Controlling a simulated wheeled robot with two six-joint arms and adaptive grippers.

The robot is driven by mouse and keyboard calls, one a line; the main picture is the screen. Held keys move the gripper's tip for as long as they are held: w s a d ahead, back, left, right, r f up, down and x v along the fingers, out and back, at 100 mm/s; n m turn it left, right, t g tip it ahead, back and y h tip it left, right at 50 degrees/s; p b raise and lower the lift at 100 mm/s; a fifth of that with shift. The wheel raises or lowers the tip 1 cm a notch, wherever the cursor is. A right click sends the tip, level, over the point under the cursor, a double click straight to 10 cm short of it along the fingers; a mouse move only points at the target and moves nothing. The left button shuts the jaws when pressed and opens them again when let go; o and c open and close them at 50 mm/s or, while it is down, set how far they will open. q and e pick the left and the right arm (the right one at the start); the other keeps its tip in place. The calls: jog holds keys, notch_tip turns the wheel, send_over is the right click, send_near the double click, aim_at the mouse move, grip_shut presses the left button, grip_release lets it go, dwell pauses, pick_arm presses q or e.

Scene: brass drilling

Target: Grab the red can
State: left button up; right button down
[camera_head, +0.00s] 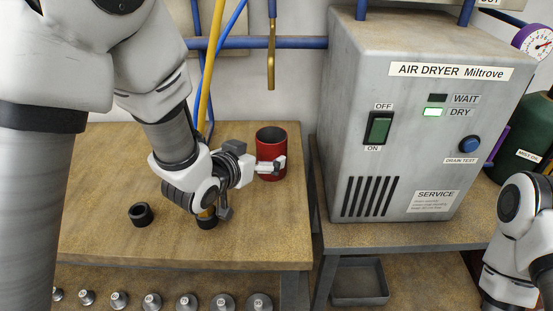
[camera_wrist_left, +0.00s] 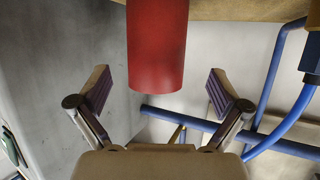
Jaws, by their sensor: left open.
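The red can (camera_head: 270,143) stands upright near the back right of the wooden table, with a dark open top. In the head view my left gripper (camera_head: 275,166) is at the can's front side, its fingers partly overlapping the can. In the left wrist view the can (camera_wrist_left: 158,45) shows large at the top centre, between and beyond the two spread fingers of the left gripper (camera_wrist_left: 163,95). Clear gaps show between the can and each finger there. The left gripper is open and empty. Part of my right arm shows at the right edge of the head view, but its gripper is not visible.
The air dryer (camera_head: 350,110) stands right of the can. Blue pipes (camera_head: 250,43) run along the wall. Several weights line a lower shelf.

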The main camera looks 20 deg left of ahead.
aim_at(271, 141)
pick_arm(q)
jog(key=x, duration=0.6)
jog(key=shift+d, duration=0.2)
jog(key=shift+s+r, duration=0.1)
jog(key=shift+s, duration=0.05)
jog(key=c, duration=1.5)
jog(key=shift+c, duration=0.2)
jog(key=shift+r+p, duration=0.1)
jog(key=shift+p, duration=0.2)
